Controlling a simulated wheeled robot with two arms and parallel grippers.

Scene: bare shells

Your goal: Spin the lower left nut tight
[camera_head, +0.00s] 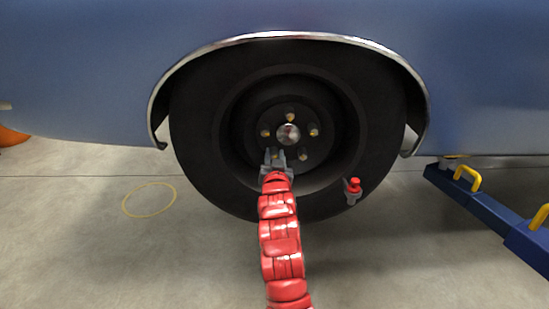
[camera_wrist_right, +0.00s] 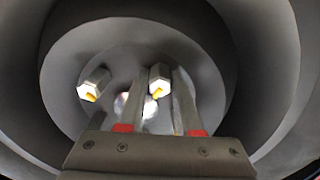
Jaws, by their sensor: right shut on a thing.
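The wheel (camera_head: 205,140) sits in the arch of a blue car. Its hub shows a ring of studs with brass tips around a shiny centre cap (camera_head: 288,134). My right gripper (camera_head: 275,157) reaches up from below and is shut at the lower left nut, whose body its fingers mostly hide in the head view. In the right wrist view, a hex nut (camera_wrist_right: 159,80) with a yellow stud tip shows between the finger ends. A second hex nut (camera_wrist_right: 93,85) is to its left, clear of the fingers. My left gripper is not in view.
The tyre and the chrome-edged arch (camera_head: 285,36) surround the hub. A small red and grey piece (camera_head: 354,188) shows before the tyre's lower right; I cannot tell what it is. A blue beam (camera_head: 485,212) with yellow handles is at right. A yellow ring (camera_head: 149,213) marks otherwise clear floor at left.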

